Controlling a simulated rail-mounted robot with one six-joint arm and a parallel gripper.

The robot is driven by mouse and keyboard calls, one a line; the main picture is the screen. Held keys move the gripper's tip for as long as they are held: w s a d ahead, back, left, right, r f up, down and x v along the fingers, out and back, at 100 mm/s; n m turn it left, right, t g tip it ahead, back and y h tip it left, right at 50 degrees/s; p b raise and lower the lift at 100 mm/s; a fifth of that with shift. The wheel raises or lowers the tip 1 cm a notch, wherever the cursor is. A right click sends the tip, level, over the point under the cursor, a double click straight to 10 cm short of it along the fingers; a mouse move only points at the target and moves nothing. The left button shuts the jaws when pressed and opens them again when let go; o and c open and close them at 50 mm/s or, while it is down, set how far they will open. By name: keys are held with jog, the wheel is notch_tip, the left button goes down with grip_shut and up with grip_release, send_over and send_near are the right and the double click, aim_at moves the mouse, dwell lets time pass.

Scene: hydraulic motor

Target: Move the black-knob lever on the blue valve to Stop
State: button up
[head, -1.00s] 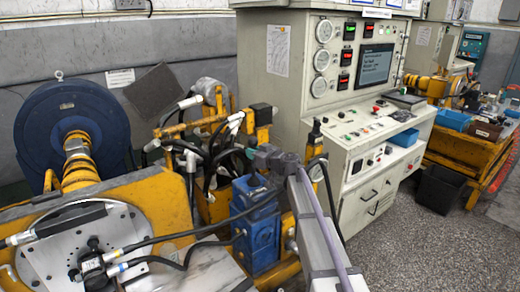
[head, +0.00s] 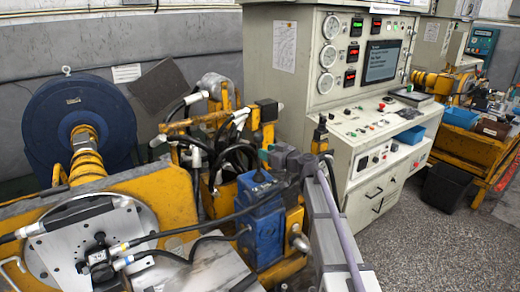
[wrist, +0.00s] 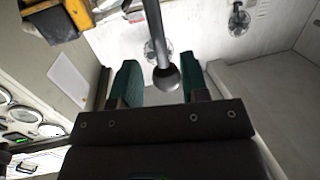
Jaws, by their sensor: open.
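The blue valve (head: 262,228) stands in the middle of the head view, beside the yellow frame. My gripper (head: 264,158) is just above its top, with a teal finger showing. In the wrist view my gripper (wrist: 160,88) is open, one teal finger on each side. A lever with a dark round knob (wrist: 166,78) shows between the fingers, its rod running up the picture. The knob appears clear of both fingers; how deep it sits between them is hard to judge. In the head view the lever is too small and partly hidden to make out clearly.
Hoses and yellow pipework (head: 210,120) crowd the space left of the valve. A control cabinet (head: 280,85) stands behind and to the right. A round metal plate (head: 90,245) with hose fittings is at front left.

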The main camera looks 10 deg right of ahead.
jog(key=v, duration=0.6)
jog(key=shift+s, duration=0.1)
jog(key=s+a+f+m+g+h, duration=0.25)
jog(key=s+f+g, duration=0.25)
jog(key=s, duration=0.3)
jog(key=s+a+f+m+g+h, duration=0.1)
jog(key=s+f+m+g, duration=0.25)
jog(key=s+f, duration=0.35)
jog(key=s+d+f+m+g+h+p, duration=0.1)
jog(key=s+g+h, duration=0.4)
jog(key=s, duration=1.2)
jog(key=shift+s+d+f+m+h+p, duration=0.35)
jog(key=shift+f+h, duration=0.2)
jog(key=shift+h, duration=0.4)
